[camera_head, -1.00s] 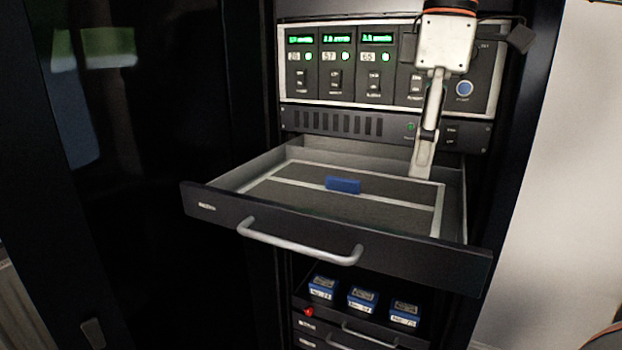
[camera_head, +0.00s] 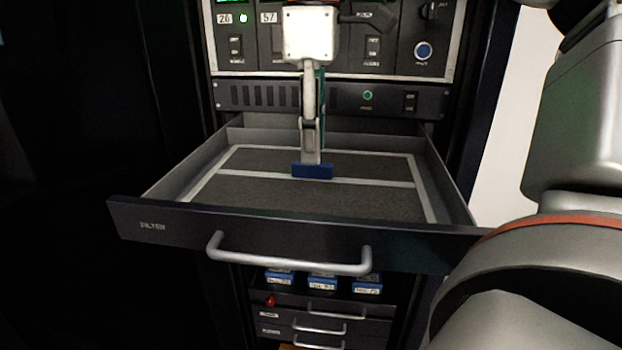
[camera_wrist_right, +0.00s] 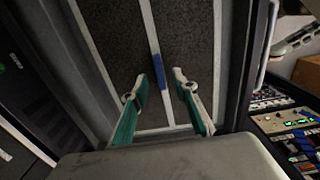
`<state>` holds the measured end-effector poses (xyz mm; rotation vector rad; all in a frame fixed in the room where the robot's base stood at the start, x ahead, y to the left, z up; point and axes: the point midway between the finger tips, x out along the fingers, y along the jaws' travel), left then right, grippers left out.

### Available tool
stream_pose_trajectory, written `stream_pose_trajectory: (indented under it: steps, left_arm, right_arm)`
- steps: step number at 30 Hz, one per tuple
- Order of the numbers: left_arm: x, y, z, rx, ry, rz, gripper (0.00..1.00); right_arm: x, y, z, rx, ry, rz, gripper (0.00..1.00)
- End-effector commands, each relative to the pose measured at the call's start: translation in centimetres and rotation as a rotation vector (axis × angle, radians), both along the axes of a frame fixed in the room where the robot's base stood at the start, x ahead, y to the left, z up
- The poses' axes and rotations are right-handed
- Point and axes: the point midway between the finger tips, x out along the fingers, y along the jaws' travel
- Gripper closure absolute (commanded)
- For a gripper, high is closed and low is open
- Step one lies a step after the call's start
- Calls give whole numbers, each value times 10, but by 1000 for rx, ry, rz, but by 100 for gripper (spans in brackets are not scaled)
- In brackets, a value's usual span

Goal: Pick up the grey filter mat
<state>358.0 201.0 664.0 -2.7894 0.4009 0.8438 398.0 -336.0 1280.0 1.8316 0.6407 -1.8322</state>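The grey filter mat (camera_head: 265,198) lies flat in the open drawer, dark and framed by pale strips, with a blue tab (camera_head: 312,172) standing at its middle. In the right wrist view the mat (camera_wrist_right: 195,40) fills the upper middle and the blue tab (camera_wrist_right: 158,71) lies in the gap between the fingers. My right gripper (camera_head: 311,158) points down with its fingertips at the tab's top edge. Its two fingers (camera_wrist_right: 161,82) are apart, one on each side of the tab. I cannot tell whether they touch it. My left gripper is not in view.
The pulled-out drawer (camera_head: 150,222) has raised walls and a bar handle (camera_head: 290,258). A panel with switches (camera_head: 340,97) stands close behind. Below are several blue boxes (camera_head: 322,283) and smaller drawers. My arm fills the right side of the head view.

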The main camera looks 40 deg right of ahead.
Motion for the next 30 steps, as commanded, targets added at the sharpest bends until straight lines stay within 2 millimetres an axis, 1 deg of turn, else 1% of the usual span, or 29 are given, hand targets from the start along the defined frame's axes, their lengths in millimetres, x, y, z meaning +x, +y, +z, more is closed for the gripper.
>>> stream_pose_trajectory:
  steps: [3,6,9,14,15,17,18,30]
  left_arm:
    - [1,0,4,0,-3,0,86]
    - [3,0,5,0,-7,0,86]
    - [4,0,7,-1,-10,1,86]
    - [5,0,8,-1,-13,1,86]
    - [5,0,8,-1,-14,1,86]
    - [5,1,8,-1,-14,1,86]
    - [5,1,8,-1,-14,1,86]
    - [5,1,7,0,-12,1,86]
  right_arm:
    - [0,1,-17,3,3,2,72]
    - [1,1,-25,2,2,1,72]
    - [1,1,-29,2,0,-1,72]
    - [1,1,-29,1,0,-1,72]
    - [1,1,-28,1,0,-1,74]
    - [1,1,-28,1,0,-1,90]
    - [1,1,-28,1,0,-1,100]
    - [1,1,-27,1,-2,-1,100]
